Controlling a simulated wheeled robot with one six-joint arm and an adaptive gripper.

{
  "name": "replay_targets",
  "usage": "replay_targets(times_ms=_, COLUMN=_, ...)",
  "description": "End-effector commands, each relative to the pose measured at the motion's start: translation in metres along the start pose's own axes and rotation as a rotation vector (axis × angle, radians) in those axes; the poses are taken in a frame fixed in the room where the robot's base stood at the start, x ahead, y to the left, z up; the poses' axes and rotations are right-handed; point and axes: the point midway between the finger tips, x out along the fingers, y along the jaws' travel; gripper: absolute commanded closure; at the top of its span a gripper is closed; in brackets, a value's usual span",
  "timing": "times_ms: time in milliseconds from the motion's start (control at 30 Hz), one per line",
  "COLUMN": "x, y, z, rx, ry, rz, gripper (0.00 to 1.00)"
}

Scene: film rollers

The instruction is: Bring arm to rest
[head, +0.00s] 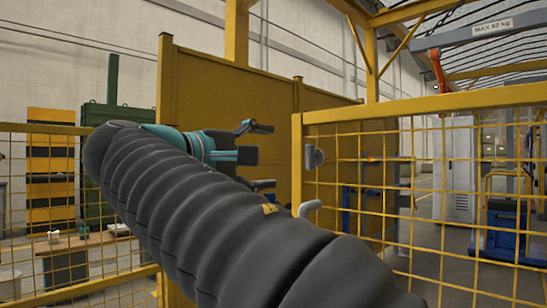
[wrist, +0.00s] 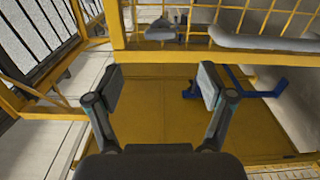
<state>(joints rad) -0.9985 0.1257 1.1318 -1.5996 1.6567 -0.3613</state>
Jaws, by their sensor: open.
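My arm, in a dark ribbed sleeve, reaches across the head view from the lower right toward the upper left and bends back at its teal wrist. My gripper (head: 262,156) is open and empty, held in the air in front of a yellow panel. In the wrist view my gripper (wrist: 158,87) shows two spread fingers with nothing between them. Beyond them is a yellow frame rail with a grey handle (wrist: 265,41) and a dark rounded fitting (wrist: 160,30). The grey handle also shows in the head view (head: 310,207), right of my gripper.
A yellow mesh panel (head: 430,104) stands close on the right, another mesh fence (head: 40,128) on the left. A solid yellow wall (head: 210,90) stands behind my gripper. A wooden table (head: 75,243) is behind the left fence. Blue equipment (head: 505,225) stands at right.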

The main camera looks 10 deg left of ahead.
Motion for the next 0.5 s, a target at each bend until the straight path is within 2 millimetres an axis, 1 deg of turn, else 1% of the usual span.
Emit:
replay_targets(times_ms=367, x=0.000, y=0.000, z=-0.001, rx=0.015, ry=0.006, rz=0.002, gripper=0.19)
replay_targets(times_ms=433, x=0.000, y=-0.003, z=-0.012, rx=0.040, ry=0.052, rz=-0.012, gripper=0.19)
replay_targets(times_ms=467, x=-0.001, y=-0.010, z=-0.019, rx=0.044, ry=0.079, rz=-0.031, gripper=0.19)
replay_targets(times_ms=500, x=-0.002, y=-0.023, z=-0.031, rx=0.037, ry=0.115, rz=-0.061, gripper=0.19)
